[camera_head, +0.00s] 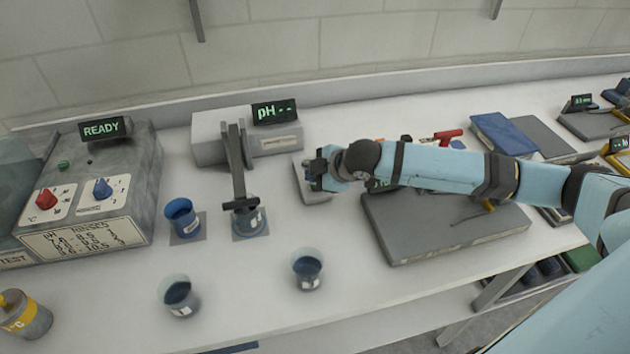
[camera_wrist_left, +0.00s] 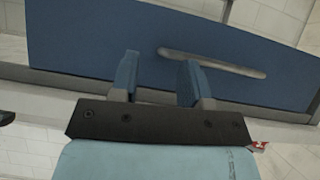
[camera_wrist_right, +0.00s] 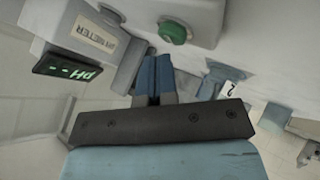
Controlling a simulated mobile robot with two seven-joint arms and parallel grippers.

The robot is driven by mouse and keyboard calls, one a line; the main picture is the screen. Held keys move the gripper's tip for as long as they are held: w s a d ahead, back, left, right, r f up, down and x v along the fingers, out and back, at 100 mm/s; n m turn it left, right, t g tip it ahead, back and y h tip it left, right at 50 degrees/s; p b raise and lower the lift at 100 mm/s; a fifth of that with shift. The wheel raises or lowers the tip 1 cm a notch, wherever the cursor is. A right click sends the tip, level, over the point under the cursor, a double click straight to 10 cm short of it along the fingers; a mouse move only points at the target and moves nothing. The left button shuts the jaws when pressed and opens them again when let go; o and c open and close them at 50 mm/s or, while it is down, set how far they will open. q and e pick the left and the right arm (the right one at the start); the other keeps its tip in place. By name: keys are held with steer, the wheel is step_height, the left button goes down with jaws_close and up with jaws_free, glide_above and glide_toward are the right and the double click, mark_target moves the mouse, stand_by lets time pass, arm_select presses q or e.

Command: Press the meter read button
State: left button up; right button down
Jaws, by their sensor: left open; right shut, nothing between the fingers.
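The pH meter (camera_head: 215,138) is a pale grey box at the back of the bench. Its display (camera_head: 273,111) reads "pH--", and it also shows in the right wrist view (camera_wrist_right: 68,68). In that view a round green button (camera_wrist_right: 173,31) sits on a small grey box (camera_wrist_right: 204,18). The same box (camera_head: 316,197) stands right of the meter in the head view, its button hidden by my gripper. My right gripper (camera_head: 318,170) is shut and empty; its fingertips (camera_wrist_right: 154,60) are close to the button, contact unclear. My left gripper (camera_wrist_left: 158,62) is open and empty, facing a blue panel.
An electrode arm (camera_head: 236,165) reaches into a beaker (camera_head: 248,222). Other beakers (camera_head: 184,220) stand nearby, two (camera_head: 308,270) towards the front edge. A grey READY machine (camera_head: 110,185) is at left, a flat grey plate (camera_head: 440,235) at right. The blue panel (camera_wrist_left: 80,45) has a handle.

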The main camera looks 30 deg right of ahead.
steer(key=shift+s+r+p, duration=0.1)
steer(key=shift+r+p, duration=1.9)
steer(key=shift+p, duration=0.25)
steer(key=shift+f, duration=0.1)
